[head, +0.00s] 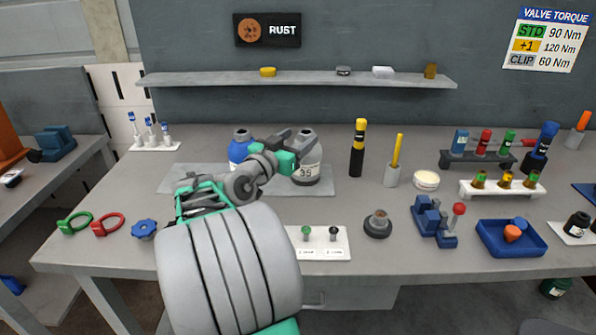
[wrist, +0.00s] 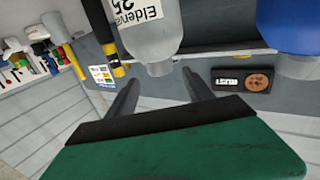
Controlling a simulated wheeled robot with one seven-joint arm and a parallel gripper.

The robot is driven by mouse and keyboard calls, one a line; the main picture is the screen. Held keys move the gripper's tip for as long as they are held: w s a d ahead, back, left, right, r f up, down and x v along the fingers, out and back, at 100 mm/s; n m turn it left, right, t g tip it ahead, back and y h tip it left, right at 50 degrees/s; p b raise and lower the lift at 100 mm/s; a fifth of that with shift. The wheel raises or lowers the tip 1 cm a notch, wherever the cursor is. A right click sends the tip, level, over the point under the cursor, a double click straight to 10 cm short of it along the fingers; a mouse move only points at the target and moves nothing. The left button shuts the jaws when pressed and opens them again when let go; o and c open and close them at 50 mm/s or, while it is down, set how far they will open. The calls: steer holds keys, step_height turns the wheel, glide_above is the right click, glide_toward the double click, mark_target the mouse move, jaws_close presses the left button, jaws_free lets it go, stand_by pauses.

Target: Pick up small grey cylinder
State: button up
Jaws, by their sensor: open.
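A small grey cylinder (head: 307,177) with a narrower neck and a pale label stands on a grey mat (head: 315,190) at the back middle of the bench. In the wrist view, which is turned upside down, the grey cylinder (wrist: 150,32) hangs from the top with its neck towards the fingers. My gripper (head: 297,140) is at the height of its top, and its fingers partly cover it in the head view. In the wrist view my gripper (wrist: 160,80) is open, with the neck end seen between the two fingertips. I cannot tell whether they touch.
A black and yellow cylinder (head: 357,150) stands on the right. A shelf (head: 300,81) runs behind. A white tray (head: 330,240) lies in front.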

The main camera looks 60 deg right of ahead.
mark_target(311, 134)
steer(key=shift+w+f+b, duration=0.1)
steer(key=shift+f+b, duration=0.4)
steer(key=shift+f, duration=0.4)
steer(key=d, duration=0.4)
steer(key=d+p, duration=0.1)
steer(key=d, duration=0.3)
steer(key=shift+s, duration=0.2)
steer(key=shift+a+r, duration=0.1)
steer(key=shift+c, duration=0.6)
steer(key=c, duration=1.2)
steer(key=shift+f, duration=0.2)
steer(key=shift+f, duration=0.15)
